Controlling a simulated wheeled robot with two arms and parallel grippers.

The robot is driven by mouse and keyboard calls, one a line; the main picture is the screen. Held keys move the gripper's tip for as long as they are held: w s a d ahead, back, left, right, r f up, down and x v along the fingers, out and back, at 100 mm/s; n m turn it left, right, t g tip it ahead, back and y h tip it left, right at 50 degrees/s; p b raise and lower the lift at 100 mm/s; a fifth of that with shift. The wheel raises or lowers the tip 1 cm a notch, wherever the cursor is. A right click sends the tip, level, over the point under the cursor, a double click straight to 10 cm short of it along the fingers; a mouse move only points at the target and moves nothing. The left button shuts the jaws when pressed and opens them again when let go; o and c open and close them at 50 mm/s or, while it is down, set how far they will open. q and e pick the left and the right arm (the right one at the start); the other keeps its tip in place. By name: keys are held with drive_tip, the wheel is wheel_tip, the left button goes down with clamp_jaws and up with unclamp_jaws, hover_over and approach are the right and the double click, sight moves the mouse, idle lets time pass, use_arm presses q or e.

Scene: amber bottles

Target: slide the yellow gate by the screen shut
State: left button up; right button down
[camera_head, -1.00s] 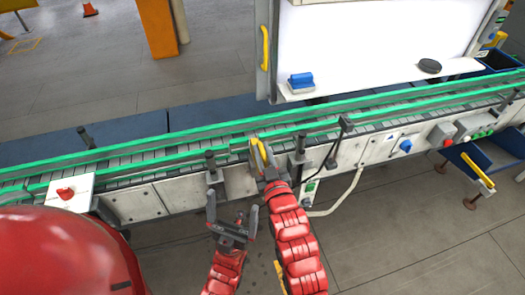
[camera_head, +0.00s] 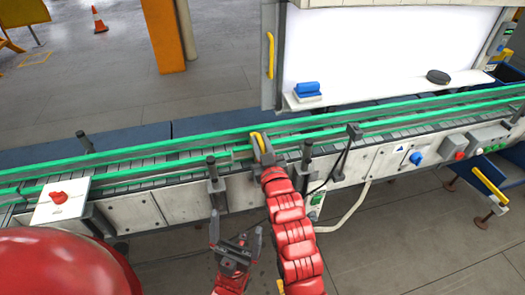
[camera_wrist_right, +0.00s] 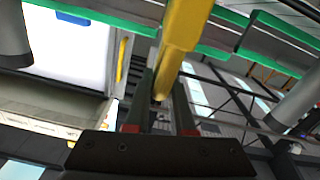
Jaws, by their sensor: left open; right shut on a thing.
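The gate's yellow handle (camera_head: 257,141) stands at the green-railed conveyor, below and in front of the white screen (camera_head: 390,50). My right gripper (camera_head: 262,148) is shut on this handle and hides part of it. In the right wrist view the yellow handle (camera_wrist_right: 185,35) runs down between the fingers (camera_wrist_right: 163,90), with green rail pieces on both sides. How far the gate stands open is hard to tell. My left gripper (camera_head: 235,238) is open and empty, below the conveyor's front side, left of the right arm.
Dark posts (camera_head: 212,168) (camera_head: 307,152) stand on the conveyor's near edge, either side of the right gripper. A red switch box (camera_head: 60,200) is at the left. Another yellow handle (camera_head: 270,55) is on the screen's left frame. A blue eraser (camera_head: 307,89) lies on the screen's ledge.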

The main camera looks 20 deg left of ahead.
drive_tip(key=c, duration=1.2)
unclamp_jaws()
drive_tip(key=o, duration=0.4)
drive_tip(key=shift+w, duration=0.2)
drive_tip(key=shift+s, duration=0.1)
drive_tip(key=shift+s+d+b, duration=0.25)
drive_tip(key=shift+s+b, duration=0.05)
drive_tip(key=shift+s, duration=0.15)
drive_tip(key=p+v, duration=0.4)
drive_tip(key=v, duration=1.2)
drive_tip(key=shift+p, duration=0.3)
drive_tip(key=shift+s, duration=0.1)
